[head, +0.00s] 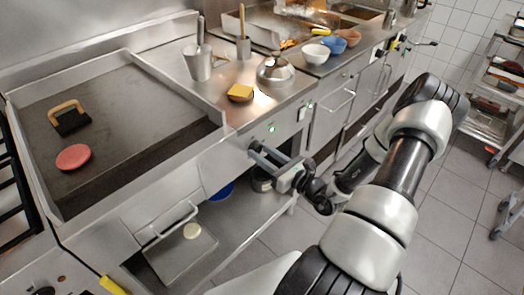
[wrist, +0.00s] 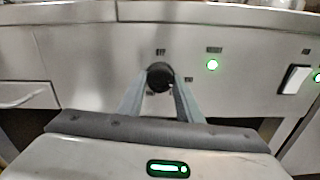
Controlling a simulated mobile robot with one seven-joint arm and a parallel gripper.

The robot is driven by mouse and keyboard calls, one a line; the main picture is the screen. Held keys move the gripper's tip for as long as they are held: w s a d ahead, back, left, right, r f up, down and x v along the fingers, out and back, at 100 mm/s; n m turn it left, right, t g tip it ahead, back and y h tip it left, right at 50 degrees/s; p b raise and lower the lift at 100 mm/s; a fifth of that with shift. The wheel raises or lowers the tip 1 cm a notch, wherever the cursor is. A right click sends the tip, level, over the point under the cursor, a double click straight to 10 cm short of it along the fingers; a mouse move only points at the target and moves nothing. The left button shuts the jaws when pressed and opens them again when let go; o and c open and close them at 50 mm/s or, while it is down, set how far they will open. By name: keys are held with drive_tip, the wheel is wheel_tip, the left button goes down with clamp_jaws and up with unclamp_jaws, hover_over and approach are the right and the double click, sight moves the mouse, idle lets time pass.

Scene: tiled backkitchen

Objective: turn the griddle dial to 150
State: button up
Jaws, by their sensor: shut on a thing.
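The griddle dial (wrist: 160,77) is a round black knob on the steel front panel. In the wrist view small dark marks show around it, too blurred to read. My gripper (wrist: 160,88) is at the panel with its two fingers on either side of the dial, shut on it. The griddle (head: 135,105) is the wide flat plate with raised steel edges at the left.
A pink patty (head: 73,157) and a wooden-handled press (head: 70,117) are on the griddle. A green light (wrist: 212,65) and a white switch (wrist: 294,80) are right of the dial. A drawer handle (head: 170,224) juts out below the griddle.

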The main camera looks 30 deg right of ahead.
drive_tip(key=m+p, duration=0.3)
drive_tip(key=m, duration=0.1)
drive_tip(key=shift+r, duration=0.15)
drive_tip(key=shift+m+p, duration=0.85)
drive_tip(key=shift+m, duration=1.15)
drive_tip(key=o, duration=1)
drive_tip(key=shift+o, duration=0.2)
drive_tip(key=shift+s, duration=0.1)
drive_tip(key=v, duration=1.7)
drive_tip(key=shift+s+p, duration=0.15)
drive_tip(key=shift+p, duration=0.2)
